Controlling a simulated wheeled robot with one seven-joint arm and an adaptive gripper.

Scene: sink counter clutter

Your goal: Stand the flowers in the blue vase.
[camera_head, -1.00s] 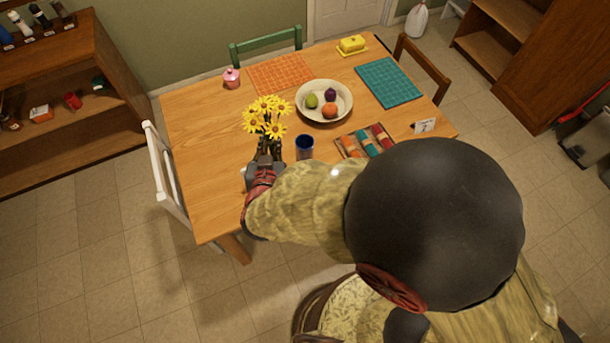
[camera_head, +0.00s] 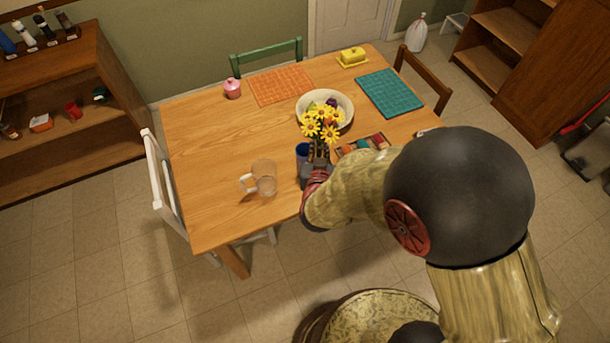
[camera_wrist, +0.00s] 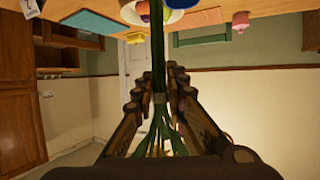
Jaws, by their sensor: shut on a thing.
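The yellow flowers (camera_head: 320,125) are upright in my gripper (camera_head: 318,160) in the head view, with the blooms above the fingers. In the wrist view my gripper (camera_wrist: 157,95) is shut on the green stems (camera_wrist: 160,130), which spread out beyond the fingers. The blue vase (camera_head: 302,153) stands on the table just left of my gripper, partly hidden by the gripper and flowers. I cannot tell whether the stems are over its mouth; they look beside it.
A clear mug (camera_head: 264,178) stands left of the vase on the wooden table (camera_head: 205,150). A fruit bowl (camera_head: 343,98) is behind the flowers. A tray of colored items (camera_head: 362,146) lies to the right, partly hidden by my arm. The table's left side is clear.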

